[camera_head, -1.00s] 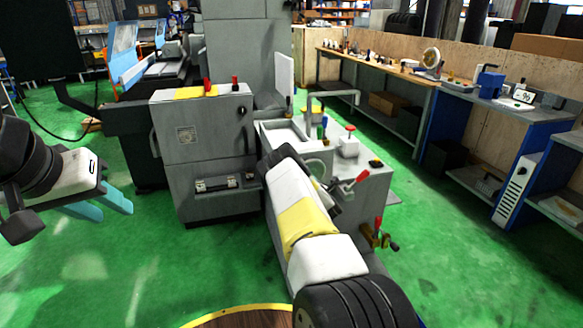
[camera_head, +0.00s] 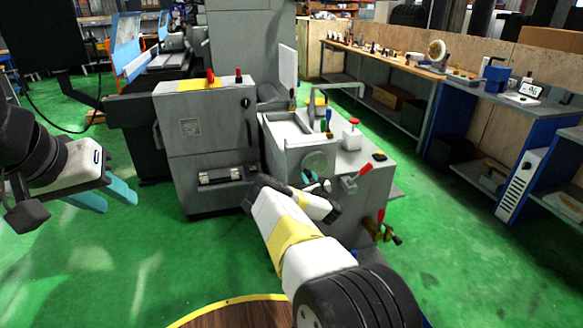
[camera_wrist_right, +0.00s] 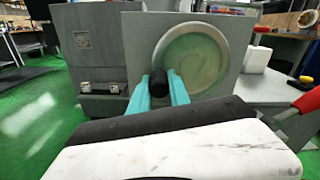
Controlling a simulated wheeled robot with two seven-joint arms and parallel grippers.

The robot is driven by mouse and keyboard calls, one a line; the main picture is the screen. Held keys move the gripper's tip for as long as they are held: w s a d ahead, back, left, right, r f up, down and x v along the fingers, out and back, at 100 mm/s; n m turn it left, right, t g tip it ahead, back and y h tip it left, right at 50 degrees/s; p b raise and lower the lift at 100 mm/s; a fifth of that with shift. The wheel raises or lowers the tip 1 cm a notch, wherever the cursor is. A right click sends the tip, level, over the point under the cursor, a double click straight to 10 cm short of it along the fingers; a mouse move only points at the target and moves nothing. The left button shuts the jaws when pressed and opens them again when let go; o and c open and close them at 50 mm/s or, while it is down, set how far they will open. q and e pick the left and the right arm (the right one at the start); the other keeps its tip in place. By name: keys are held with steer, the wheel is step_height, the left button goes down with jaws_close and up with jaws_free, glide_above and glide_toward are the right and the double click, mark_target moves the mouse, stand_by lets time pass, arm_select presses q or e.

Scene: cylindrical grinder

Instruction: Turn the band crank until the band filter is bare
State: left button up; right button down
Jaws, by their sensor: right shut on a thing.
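A grey coolant unit stands in front of the machine, with a round pale green disc (camera_head: 316,160) on its near face; the disc also shows in the wrist view (camera_wrist_right: 205,58). My right gripper (camera_head: 313,184) is in front of this disc. In the wrist view its teal fingers are shut around a black crank handle (camera_wrist_right: 175,84). The crank's arm is hidden. The unit's light, shallow top (camera_head: 287,131) seems to be the band filter; its surface is too small to judge. My left gripper (camera_head: 108,195) hangs at the left, empty, its teal fingers apart.
A grey cabinet (camera_head: 205,135) stands left. Green floor is clear in front.

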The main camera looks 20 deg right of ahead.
steer(key=shift+f+n, duration=0.25)
steer(key=shift+n, duration=0.25)
steer(key=c, duration=1.2)
jaws_free()
steer(key=shift+c, duration=0.2)
steer(key=shift+s, duration=0.1)
steer(key=s, duration=0.7)
steer(key=shift+s+a, duration=0.15)
steer(key=shift+s, duration=0.15)
